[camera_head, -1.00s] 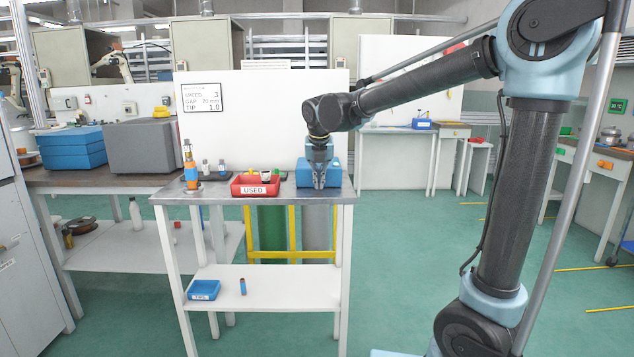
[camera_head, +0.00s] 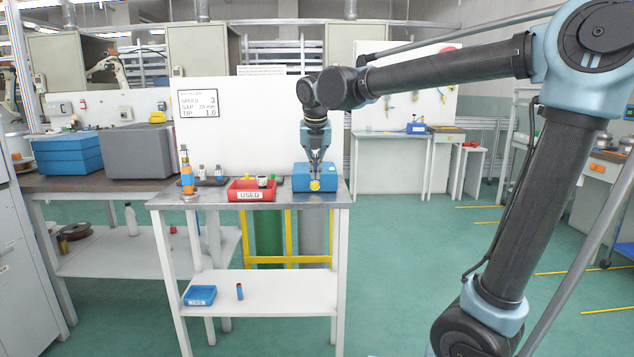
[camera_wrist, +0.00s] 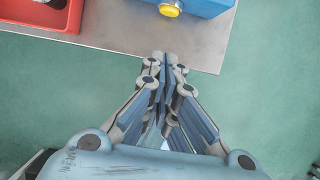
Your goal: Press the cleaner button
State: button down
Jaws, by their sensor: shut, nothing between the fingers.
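A blue box (camera_head: 328,172) stands at the right end of the steel bench (camera_head: 222,195). A round yellow button (camera_head: 315,185) sits on its front face. In the wrist view, the yellow button (camera_wrist: 171,8) is at the top edge, on the front of the blue box (camera_wrist: 208,6). My gripper (camera_head: 316,177) is shut and empty, with its fingers pointing down just in front of the blue box. In the wrist view, my gripper's fingertips (camera_wrist: 166,58) lie over the bench's front edge, below and apart from the button. Whether the box is the cleaner is not readable.
A red bin (camera_head: 252,191) labelled USED stands left of the blue box; its corner also shows in the wrist view (camera_wrist: 40,14). An orange torch-like tool (camera_head: 187,172) stands at the bench's left end. Floor in front of the bench is clear.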

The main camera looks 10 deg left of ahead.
jog(key=shift+v, duration=1.15)
jog(key=s+d+f+m, duration=0.1)
jog(key=d+f+m, duration=0.3)
jog(key=d+m, duration=0.3)
jog(key=s+d+f+m+g+h, duration=0.1)
jog(key=s+d+f+m, duration=0.3)
jog(key=d, duration=0.6)
jog(key=w+d+f+m, duration=0.1)
jog(key=d+f+m, duration=0.2)
jog(key=d+m, duration=0.45)
jog(key=s+d+f+m+g, duration=0.1)
jog(key=s+d+f+m, duration=1.3)
jog(key=m, duration=0.6)
notch_tip(320, 180, down, 3)
jog(key=shift+r, duration=0.15)
jog(key=shift+s, duration=0.1)
